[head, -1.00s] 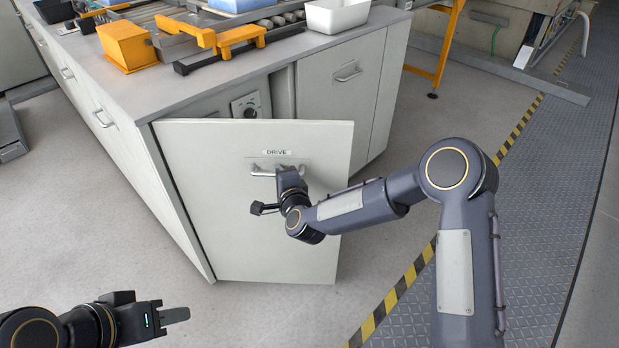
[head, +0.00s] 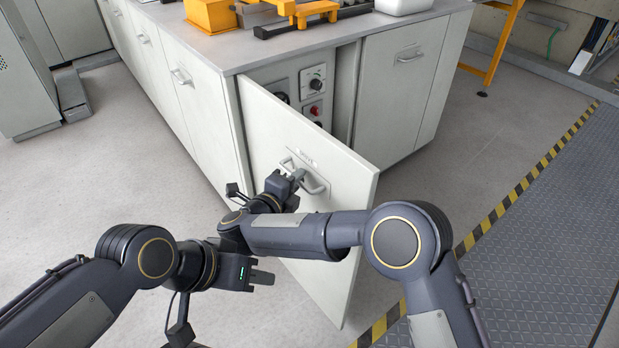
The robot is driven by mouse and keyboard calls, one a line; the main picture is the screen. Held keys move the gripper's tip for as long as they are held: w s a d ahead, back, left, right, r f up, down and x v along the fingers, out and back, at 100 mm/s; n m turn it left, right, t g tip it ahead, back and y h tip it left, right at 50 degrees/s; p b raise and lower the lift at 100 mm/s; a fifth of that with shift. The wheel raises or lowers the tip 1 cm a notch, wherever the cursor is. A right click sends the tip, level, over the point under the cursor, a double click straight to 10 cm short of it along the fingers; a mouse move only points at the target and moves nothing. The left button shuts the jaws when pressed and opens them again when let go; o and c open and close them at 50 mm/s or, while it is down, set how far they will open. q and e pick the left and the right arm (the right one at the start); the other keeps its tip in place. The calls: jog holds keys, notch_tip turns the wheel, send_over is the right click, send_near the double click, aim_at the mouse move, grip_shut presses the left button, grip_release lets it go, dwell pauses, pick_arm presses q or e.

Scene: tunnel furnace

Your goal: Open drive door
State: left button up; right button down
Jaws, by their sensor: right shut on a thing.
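The drive door (head: 345,190) is a light grey cabinet panel, hinged at its left edge and swung partly open. Behind it, a control panel (head: 311,85) with a dial and a red button shows inside the cabinet. My right gripper (head: 291,182) is shut on the door's bar handle (head: 313,184).
The cabinet top (head: 300,48) carries an orange block (head: 210,14) and a white bin (head: 402,5). A grey cabinet (head: 25,80) stands at the left. Floor is clear right of the door, up to the black-and-yellow stripe (head: 515,193).

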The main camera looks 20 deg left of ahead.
pick_arm(q)
jog(key=shift+s, duration=0.2)
pick_arm(e)
jog(key=shift+s+a+h, duration=0.3)
jog(key=shift+s, duration=0.05)
pick_arm(q)
jog(key=shift+a, duration=0.1)
pick_arm(e)
jog(key=c, duration=1.8)
grip_release()
pick_arm(q)
jog(key=shift+f, duration=0.1)
pick_arm(e)
jog(key=shift+o, duration=0.2)
